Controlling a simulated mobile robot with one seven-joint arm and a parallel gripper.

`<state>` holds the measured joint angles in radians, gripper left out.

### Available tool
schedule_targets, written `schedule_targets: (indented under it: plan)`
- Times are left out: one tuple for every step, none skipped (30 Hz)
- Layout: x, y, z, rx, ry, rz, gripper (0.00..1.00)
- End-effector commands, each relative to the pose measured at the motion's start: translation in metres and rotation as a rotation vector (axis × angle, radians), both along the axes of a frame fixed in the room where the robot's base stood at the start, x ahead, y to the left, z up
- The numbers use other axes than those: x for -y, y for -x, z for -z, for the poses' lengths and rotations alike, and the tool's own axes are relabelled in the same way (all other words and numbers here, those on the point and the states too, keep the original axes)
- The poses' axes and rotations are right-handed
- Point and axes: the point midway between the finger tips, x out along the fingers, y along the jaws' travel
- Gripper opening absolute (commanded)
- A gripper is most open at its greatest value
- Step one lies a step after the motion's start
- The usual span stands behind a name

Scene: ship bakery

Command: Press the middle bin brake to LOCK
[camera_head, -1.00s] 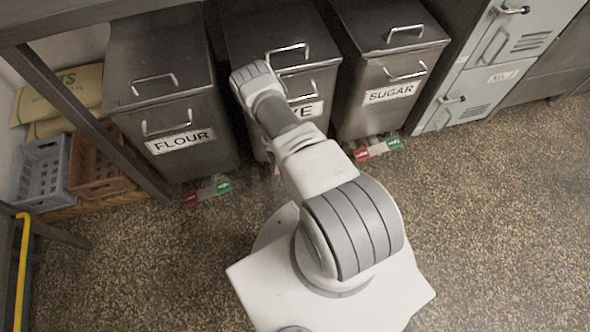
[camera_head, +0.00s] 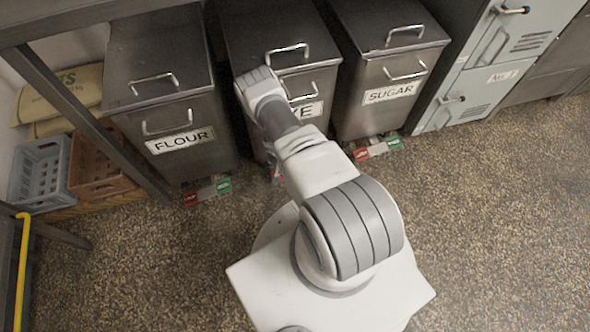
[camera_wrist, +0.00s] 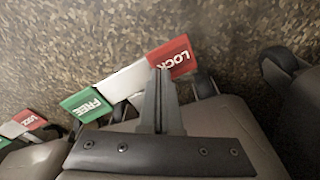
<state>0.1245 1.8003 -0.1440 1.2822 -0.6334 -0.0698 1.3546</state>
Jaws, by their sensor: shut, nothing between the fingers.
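The middle bin (camera_head: 312,84), with a label ending in "YE", stands between the FLOUR and SUGAR bins. In the head view my arm covers most of its front and its brake. In the wrist view its brake bar shows a red LOCK end (camera_wrist: 172,58), a white middle (camera_wrist: 125,82) and a green FREE end (camera_wrist: 88,103). My gripper (camera_wrist: 159,74) is shut and empty. Its tips overlap the bar by the inner edge of the red LOCK end. I cannot tell whether they touch it. In the head view the gripper is hidden by my arm.
The FLOUR bin (camera_head: 170,100) and SUGAR bin (camera_head: 385,75) stand close on either side, with red-and-green brakes at their feet. Another brake (camera_wrist: 25,122) shows at the wrist view's left edge. Lockers (camera_head: 468,85) stand right, crates (camera_head: 40,178) left. Speckled floor (camera_head: 490,210) is clear.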

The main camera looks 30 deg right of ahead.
Motion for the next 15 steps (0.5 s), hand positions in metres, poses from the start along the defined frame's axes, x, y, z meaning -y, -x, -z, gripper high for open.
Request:
schedule_targets:
  plan:
    - [0.0,0.0,-0.004,0.0,0.0,0.0,0.0]
    - [0.0,-0.001,-0.006,0.001,-0.001,0.0,0.0]
    - [0.0,-0.001,-0.009,0.001,0.0,-0.001,0.0]
    - [0.0,-0.001,-0.012,0.001,0.0,-0.001,0.0]
    - [0.0,-0.001,-0.015,0.001,0.0,0.0,0.0]
    - [0.0,0.0,-0.018,0.0,0.0,0.0,0.0]
    - [0.0,0.0,-0.021,0.0,0.0,0.0,0.0]
    - [0.0,0.0,-0.023,0.0,0.0,0.0,0.0]
    - [0.0,0.0,-0.027,0.0,0.0,-0.001,0.0]
    - [0.0,0.0,-0.029,0.0,0.0,-0.001,0.0]
    - [0.0,-0.001,-0.031,0.0,0.0,-0.001,0.0]
    - [0.0,-0.001,-0.035,0.001,0.001,0.0,0.0]
    - [0.0,-0.001,-0.037,0.001,0.0,0.0,0.0]
    - [0.0,-0.001,-0.039,0.001,0.0,0.0,0.0]
    - [0.0,-0.001,-0.042,0.001,0.0,0.0,0.0]
